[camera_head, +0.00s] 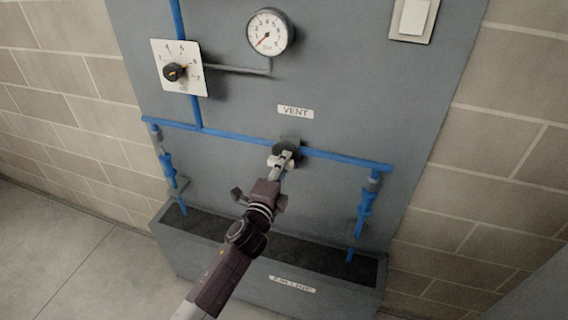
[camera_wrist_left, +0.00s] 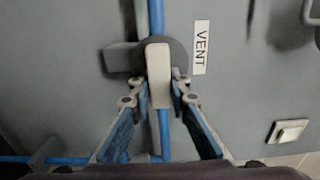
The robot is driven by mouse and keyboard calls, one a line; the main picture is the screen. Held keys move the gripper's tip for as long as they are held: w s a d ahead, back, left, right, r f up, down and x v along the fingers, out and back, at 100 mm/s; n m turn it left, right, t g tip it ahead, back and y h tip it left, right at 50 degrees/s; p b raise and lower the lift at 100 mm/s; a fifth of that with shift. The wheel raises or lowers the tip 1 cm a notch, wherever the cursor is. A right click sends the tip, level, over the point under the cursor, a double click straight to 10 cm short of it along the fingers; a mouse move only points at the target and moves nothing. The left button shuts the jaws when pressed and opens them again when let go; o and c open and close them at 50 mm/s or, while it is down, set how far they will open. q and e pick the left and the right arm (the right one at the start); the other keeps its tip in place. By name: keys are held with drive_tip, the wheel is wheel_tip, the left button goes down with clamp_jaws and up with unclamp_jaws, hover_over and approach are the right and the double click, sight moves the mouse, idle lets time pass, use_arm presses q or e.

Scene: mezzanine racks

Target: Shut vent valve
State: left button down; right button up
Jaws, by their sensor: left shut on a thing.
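The vent valve (camera_head: 287,147) sits on the horizontal blue pipe, below the white VENT label (camera_head: 295,112) on the grey panel. In the left wrist view the valve shows as a dark round body (camera_wrist_left: 178,52) with a pale lever handle (camera_wrist_left: 158,75) between my fingers. My left gripper (camera_head: 281,165) reaches up to the valve from below. In the left wrist view my left gripper (camera_wrist_left: 159,88) has its fingertips on both sides of the pale handle, shut on it. In that view the handle lies along the blue pipe. My right gripper is not in view.
A pressure gauge (camera_head: 270,32) and a dial knob (camera_head: 175,72) on a white plate are higher on the panel. A light switch (camera_head: 413,17) is at top right. Blue drop pipes (camera_head: 364,205) run down on both sides to a grey trough (camera_head: 330,284) below.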

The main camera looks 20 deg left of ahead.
use_arm(q)
drive_tip(key=c, duration=1.8)
unclamp_jaws()
drive_tip(key=s, duration=1.2)
drive_tip(key=shift+a, duration=0.2)
